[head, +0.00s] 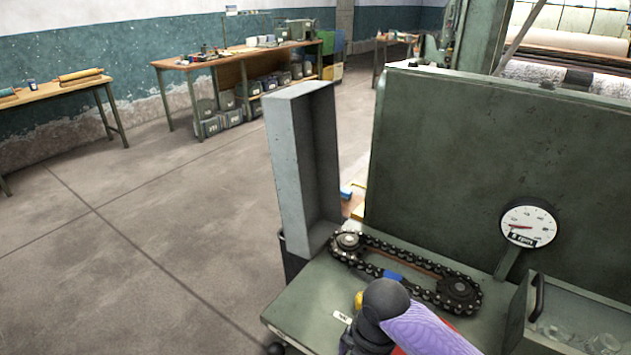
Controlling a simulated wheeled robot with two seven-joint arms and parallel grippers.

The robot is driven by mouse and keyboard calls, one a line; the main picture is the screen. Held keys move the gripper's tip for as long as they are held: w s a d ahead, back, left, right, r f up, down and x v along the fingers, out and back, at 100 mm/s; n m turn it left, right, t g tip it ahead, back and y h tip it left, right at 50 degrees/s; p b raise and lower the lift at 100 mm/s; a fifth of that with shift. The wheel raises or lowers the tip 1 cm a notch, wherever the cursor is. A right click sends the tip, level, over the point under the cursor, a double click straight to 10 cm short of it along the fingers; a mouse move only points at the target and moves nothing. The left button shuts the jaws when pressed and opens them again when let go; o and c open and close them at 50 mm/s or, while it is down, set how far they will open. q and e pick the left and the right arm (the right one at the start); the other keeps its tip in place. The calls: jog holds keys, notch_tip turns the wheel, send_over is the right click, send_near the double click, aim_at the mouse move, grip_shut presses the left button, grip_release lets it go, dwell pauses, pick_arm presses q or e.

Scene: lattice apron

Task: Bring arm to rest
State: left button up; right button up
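One of my arms enters at the bottom of the head view, right of the middle. It shows a purple link and a dark rounded joint, in front of the near edge of the green machine table (312,306). It comes from the right side, so it looks like my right arm. No gripper fingers show on it; they are out of the frame or hidden behind the arm. My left arm and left gripper are not in the view.
A chain loop on two sprockets (457,293) lies on the table, close behind my arm. A dial gauge (529,223), an open bin (518,318), a tall panel (450,150) and an upright grey guard (289,165) surround it. Open floor (130,250) lies to the left.

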jog(key=s+a+f+m+t+y, duration=0.1)
jog(key=s+a+m+y, duration=0.15)
jog(key=s+m, duration=0.85)
jog(key=s+d+r+m+t+h, duration=0.25)
jog(key=s+d+m, duration=0.6)
jog(key=m, duration=0.75)
notch_tip(320, 180, down, 19)
jog(key=s+d+g+h+b, duration=0.1)
jog(key=s+g+b, duration=0.1)
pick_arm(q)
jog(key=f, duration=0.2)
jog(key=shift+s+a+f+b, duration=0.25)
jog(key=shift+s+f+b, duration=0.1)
pick_arm(e)
jog(key=s+d+f+g, duration=0.1)
jog(key=s+d+f, duration=0.2)
jog(key=s+f, duration=0.9)
jog(key=shift+s+n, duration=0.3)
jog(key=shift+s, duration=0.4)
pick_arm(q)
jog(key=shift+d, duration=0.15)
pick_arm(e)
jog(key=shift+f, duration=0.1)
